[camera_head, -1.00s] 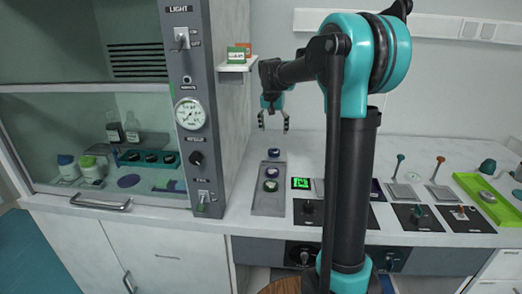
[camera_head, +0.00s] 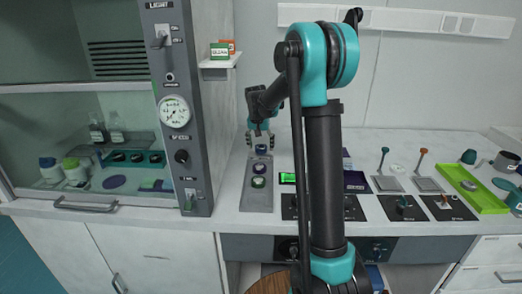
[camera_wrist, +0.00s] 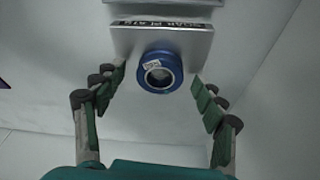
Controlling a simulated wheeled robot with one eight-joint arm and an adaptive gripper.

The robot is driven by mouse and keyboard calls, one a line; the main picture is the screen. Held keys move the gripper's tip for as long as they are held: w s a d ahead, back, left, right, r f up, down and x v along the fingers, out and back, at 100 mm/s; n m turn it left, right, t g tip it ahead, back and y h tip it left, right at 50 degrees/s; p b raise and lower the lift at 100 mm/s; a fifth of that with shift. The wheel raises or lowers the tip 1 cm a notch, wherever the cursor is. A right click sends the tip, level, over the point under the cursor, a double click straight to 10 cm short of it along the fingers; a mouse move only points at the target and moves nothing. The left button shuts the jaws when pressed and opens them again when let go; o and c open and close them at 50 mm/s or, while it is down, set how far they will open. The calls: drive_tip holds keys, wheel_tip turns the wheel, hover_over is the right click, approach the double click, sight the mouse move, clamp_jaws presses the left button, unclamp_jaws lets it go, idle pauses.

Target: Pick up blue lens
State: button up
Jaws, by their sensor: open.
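The blue lens (camera_wrist: 168,84), a short blue cylinder with a pale label and a clear round centre, is centred in the wrist view in front of a grey plate (camera_wrist: 190,42). In the head view the blue lens (camera_head: 261,149) sits at the far end of a grey tray (camera_head: 257,203). My gripper (camera_head: 260,137) is just above and behind it. In the wrist view my gripper (camera_wrist: 158,82) is open, with one finger on each side of the lens and gaps on both sides.
Two more lenses stand nearer in the same tray, one dark with green (camera_head: 259,168) and one greenish (camera_head: 258,182). A grey cabinet panel (camera_head: 180,110) rises to the left. A small shelf (camera_head: 220,62) with boxes hangs behind. A green tray (camera_head: 470,190) is at the right.

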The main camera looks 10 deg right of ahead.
drive_tip(key=c, duration=1.3)
drive_tip(key=shift+o, duration=0.2)
